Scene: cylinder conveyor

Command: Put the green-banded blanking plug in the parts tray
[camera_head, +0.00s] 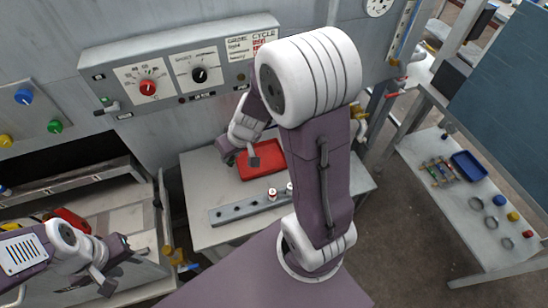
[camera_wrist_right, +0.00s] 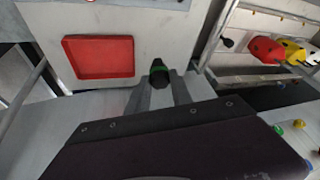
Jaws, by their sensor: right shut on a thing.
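The green-banded blanking plug (camera_wrist_right: 158,72), dark with a green band, is held between the fingertips of my right gripper (camera_wrist_right: 160,88) in the right wrist view. In the head view my right gripper (camera_head: 238,160) is beside the left edge of the red parts tray (camera_head: 262,174), with a bit of green showing by it. The red parts tray (camera_wrist_right: 98,57) is left of the plug in the wrist view and looks empty there. My left gripper (camera_head: 112,270) is at lower left in the head view, away from the tray; its fingers are too small to read.
A grey rail (camera_head: 236,211) with holes lies in front of the tray, with red-and-white cylinders (camera_head: 272,194) at it. A control panel (camera_head: 185,70) stands behind the bench. A side table (camera_head: 450,215) at right holds a blue tray (camera_head: 469,166) and small parts.

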